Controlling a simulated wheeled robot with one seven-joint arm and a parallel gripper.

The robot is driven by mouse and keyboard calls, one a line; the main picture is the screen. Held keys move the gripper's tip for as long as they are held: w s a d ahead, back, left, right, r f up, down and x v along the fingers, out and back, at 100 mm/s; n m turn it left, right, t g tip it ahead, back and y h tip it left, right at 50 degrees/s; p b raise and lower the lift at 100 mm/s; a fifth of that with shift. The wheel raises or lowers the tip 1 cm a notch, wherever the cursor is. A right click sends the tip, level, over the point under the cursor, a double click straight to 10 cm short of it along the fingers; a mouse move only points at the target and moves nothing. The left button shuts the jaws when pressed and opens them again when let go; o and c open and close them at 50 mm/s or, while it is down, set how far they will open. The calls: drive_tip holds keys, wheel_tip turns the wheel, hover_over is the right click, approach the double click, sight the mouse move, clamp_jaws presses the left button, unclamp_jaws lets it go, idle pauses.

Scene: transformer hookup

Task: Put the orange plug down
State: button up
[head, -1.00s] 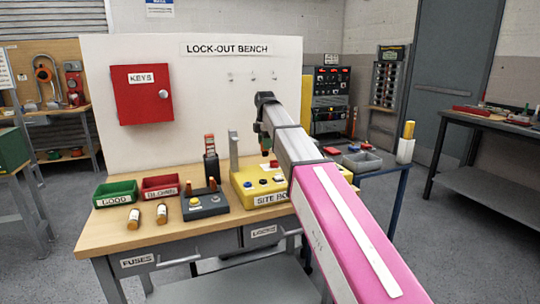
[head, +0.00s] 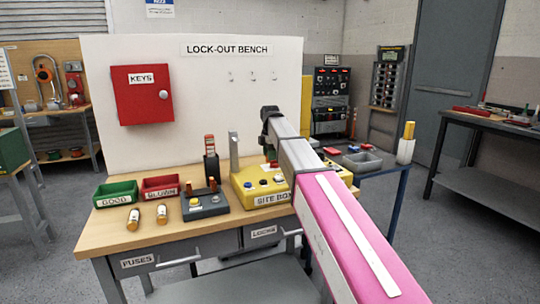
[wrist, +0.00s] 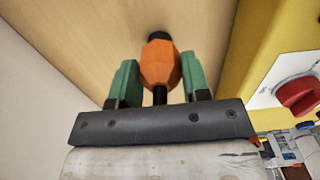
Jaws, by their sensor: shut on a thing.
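The orange plug (wrist: 160,64) is between the two green fingers of my gripper (wrist: 161,80) in the wrist view. It has a rounded, faceted orange body with a dark tip at its far end and a dark stem towards my palm. My gripper is shut on it. Behind the plug is the pale wooden bench top (wrist: 75,40); whether the plug touches it I cannot tell. In the head view my arm reaches over the bench, near the back of the yellow site box (head: 243,190), and largely hides the gripper and plug.
The site box, with its red knob (wrist: 300,95), is close on the right in the wrist view. A grey post (head: 234,150) stands behind it.

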drive_tip(key=o, duration=1)
drive_tip(key=shift+o, duration=0.2)
wheel_tip(320, 180, up, 12)
drive_tip(key=shift+r, duration=0.1)
